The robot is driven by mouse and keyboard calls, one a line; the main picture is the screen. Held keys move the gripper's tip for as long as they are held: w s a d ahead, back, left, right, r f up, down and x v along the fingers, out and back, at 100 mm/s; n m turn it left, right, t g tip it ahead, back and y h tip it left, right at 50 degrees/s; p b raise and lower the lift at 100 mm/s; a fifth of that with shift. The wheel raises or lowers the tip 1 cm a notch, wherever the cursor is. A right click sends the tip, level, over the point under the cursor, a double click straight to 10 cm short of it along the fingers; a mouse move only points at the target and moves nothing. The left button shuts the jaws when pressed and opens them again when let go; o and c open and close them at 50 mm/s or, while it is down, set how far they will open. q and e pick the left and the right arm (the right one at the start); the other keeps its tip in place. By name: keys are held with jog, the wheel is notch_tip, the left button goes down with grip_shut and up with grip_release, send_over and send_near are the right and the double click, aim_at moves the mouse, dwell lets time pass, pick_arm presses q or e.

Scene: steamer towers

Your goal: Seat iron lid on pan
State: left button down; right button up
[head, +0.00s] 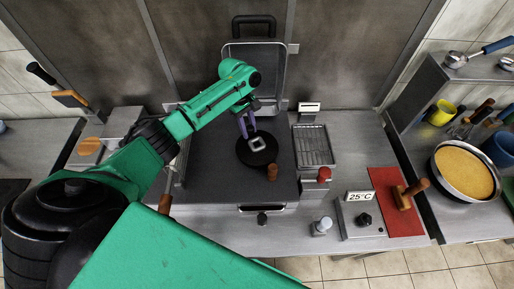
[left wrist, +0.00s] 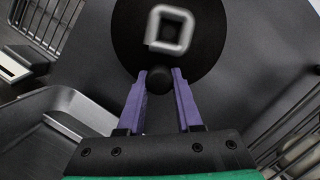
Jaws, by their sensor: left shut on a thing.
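A round black iron disc (head: 251,159) with a pale square loop at its middle lies on the dark cooking surface; it also shows in the left wrist view (left wrist: 205,65). I cannot tell whether it is the lid alone, the pan, or one over the other. My left gripper (head: 245,125) reaches it from behind and above. In the left wrist view its purple fingers (left wrist: 160,80) are shut on a black knob (left wrist: 158,87), seen at the disc's near edge. How the knob joins the disc is hidden. My right gripper is out of view.
A brown knob or handle (head: 272,173) is at the disc's front edge. A wire rack tray (head: 315,146) stands to the right, with a red mat (head: 386,188) beyond. A pan of yellow food (head: 465,172) is on the right counter.

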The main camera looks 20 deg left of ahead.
pick_arm(q)
jog(key=shift+f, duration=0.1)
jog(key=c, duration=0.5)
grip_release()
jog(key=b+v, duration=0.2)
jog(key=v, duration=1.2)
jog(key=shift+r+b, duration=0.25)
jog(key=shift+b, duration=0.1)
jog(key=shift+a, duration=0.15)
